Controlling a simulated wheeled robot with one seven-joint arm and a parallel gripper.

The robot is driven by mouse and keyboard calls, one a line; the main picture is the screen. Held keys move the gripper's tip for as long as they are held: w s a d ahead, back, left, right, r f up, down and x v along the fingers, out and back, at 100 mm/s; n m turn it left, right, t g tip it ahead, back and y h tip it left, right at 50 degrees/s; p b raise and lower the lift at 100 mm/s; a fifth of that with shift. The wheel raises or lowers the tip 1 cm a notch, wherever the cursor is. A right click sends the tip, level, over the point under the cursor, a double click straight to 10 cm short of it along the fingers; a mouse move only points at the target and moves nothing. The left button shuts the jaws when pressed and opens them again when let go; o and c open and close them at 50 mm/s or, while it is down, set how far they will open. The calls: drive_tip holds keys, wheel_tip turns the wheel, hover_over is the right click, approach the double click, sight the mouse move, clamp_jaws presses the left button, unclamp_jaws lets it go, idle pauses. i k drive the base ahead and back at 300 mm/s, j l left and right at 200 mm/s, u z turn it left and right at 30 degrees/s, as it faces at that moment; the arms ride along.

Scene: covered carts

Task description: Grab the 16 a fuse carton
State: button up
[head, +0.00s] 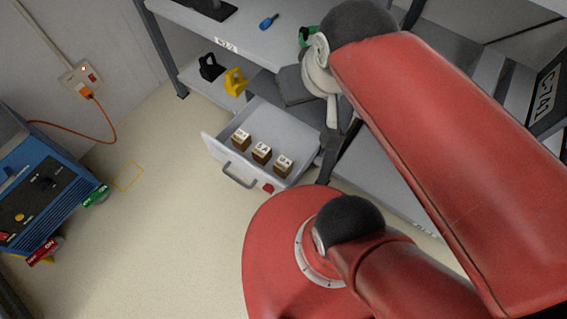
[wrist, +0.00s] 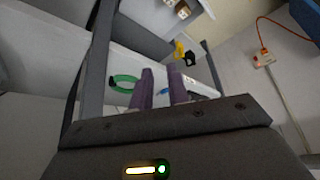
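Three small brown cartons with white tops stand in a row in an open grey drawer (head: 212,148): a left one (head: 241,140), a middle one (head: 262,153) and a right one (head: 284,166). Their labels are too small to read, so I cannot tell which is the 16 A fuse carton. In the wrist view, cartons (wrist: 182,10) show at the top edge, beyond my fingertips. My gripper (wrist: 161,82) has its two purple fingers apart with nothing held between them. In the head view my red arm largely hides it, above and right of the drawer.
A shelf above the drawer holds a blue screwdriver (head: 268,21) and a green ring (head: 306,37). Black (head: 210,67) and yellow (head: 235,81) padlocks sit on the lower shelf. A blue machine (head: 45,185) stands at left, its orange cable (head: 105,130) running to a wall socket. Floor left of the drawer is clear.

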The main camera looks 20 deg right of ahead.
sight(282, 165)
drive_tip(key=i+j, duration=0.1)
drive_tip(key=j, duration=0.55)
drive_tip(key=j+z, duration=0.1)
drive_tip(key=j, duration=0.5)
drive_tip(key=i+j, duration=0.1)
drive_tip(key=j, duration=0.55)
drive_tip(key=j+z, duration=0.15)
drive_tip(key=z, duration=1)
